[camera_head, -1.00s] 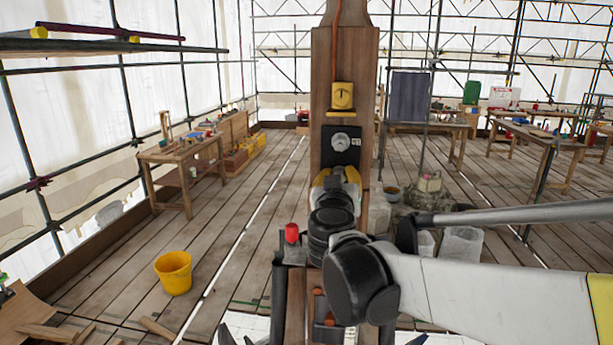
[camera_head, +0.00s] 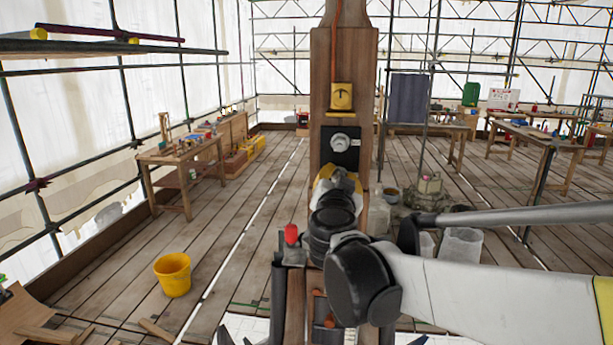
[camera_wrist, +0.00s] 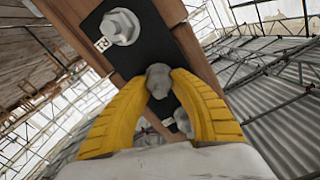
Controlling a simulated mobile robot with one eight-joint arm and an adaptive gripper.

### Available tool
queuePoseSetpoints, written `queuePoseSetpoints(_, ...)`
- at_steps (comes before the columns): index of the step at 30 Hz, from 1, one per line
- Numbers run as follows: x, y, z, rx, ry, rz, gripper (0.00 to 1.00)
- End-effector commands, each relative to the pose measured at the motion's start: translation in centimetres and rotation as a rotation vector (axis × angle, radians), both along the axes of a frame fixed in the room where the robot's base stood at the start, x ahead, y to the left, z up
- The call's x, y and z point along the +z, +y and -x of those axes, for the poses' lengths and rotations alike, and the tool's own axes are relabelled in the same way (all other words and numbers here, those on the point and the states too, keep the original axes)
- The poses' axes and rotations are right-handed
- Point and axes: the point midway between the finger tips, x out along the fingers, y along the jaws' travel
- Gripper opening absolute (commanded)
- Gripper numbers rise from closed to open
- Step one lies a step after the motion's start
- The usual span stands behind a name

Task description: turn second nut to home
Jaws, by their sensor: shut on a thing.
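A wooden post (camera_head: 343,70) carries a black plate (camera_head: 326,146) with pale grey hex nuts in a row. One nut (camera_head: 340,142) with a white label beside it shows above my gripper (camera_head: 338,176); this nut also appears at the top of the wrist view (camera_wrist: 121,26). In the wrist view, my gripper's yellow fingers (camera_wrist: 158,84) are shut on a second grey nut (camera_wrist: 158,76), below the labelled one. The fingers hide its sides. Another grey piece (camera_wrist: 182,120) shows partly between the fingers, lower on the plate.
A yellow box (camera_head: 341,96) with an orange cable sits on the post above the plate. A red object (camera_head: 291,235) stands left of my arm. A yellow bucket (camera_head: 173,274) is on the plank floor at left. A workbench (camera_head: 182,158) stands further back.

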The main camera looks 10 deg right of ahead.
Motion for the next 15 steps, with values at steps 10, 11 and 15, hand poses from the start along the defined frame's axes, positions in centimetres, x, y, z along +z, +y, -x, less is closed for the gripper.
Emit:
queuePoseSetpoints(10, 0.1, 0.01, -0.05, 0.001, -0.002, -0.003, 0.0)
queuePoseSetpoints(11, 0.1, 0.01, -0.05, 0.001, -0.002, -0.003, 0.0)
queuePoseSetpoints(15, 0.07, 0.01, -0.04, 0.0, -0.001, -0.004, 0.5)
